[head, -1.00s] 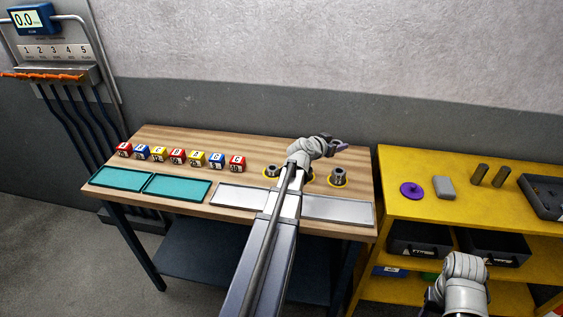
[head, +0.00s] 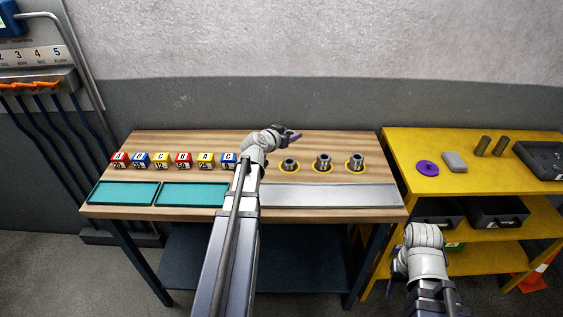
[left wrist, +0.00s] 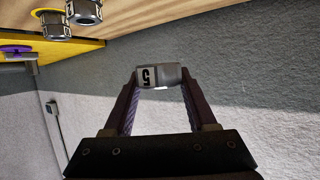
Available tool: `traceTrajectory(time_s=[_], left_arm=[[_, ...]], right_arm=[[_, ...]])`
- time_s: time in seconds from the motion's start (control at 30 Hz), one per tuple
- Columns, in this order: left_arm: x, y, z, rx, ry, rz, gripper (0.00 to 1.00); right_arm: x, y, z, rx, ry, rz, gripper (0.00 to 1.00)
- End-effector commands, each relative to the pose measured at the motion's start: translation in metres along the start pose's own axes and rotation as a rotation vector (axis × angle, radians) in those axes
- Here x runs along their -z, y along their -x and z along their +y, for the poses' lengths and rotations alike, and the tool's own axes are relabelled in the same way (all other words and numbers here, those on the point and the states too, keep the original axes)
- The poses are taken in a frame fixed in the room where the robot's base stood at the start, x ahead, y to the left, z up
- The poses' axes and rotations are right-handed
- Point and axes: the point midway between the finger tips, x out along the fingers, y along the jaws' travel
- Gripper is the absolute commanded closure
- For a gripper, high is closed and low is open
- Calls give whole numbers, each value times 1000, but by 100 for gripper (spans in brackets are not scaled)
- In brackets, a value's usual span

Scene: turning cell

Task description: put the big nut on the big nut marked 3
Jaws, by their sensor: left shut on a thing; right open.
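My left gripper (head: 297,135) is in the air above the back of the wooden bench, behind the leftmost grey nut. In the left wrist view my left gripper (left wrist: 160,80) is shut on a grey big nut (left wrist: 172,74) with a white label bearing a dark digit that looks like a 5. In the head view this nut is too small to make out.
Coloured lettered blocks (head: 183,160) line the bench's left side. Teal trays (head: 124,194) and a long grey tray (head: 325,197) lie along its front.

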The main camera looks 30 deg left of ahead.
Motion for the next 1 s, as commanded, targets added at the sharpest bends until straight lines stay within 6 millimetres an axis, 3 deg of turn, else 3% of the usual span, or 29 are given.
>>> traceTrajectory(time_s=[0.17, 0.5, 0.77, 1.0], left_arm=[[-11, -4, 0, 0, 0, 0, 100], [-56, -23, 0, 0, 0, 1, 100], [-59, -25, 0, 0, 0, 1, 100], [-82, -34, 0, 0, 0, 0, 100]], right_arm=[[1, -12, -1, 0, 0, 0, 50], [4, -61, -6, 0, 0, 0, 50], [4, -64, -6, 0, 0, 0, 50], [5, -89, -8, 0, 0, 0, 50]])
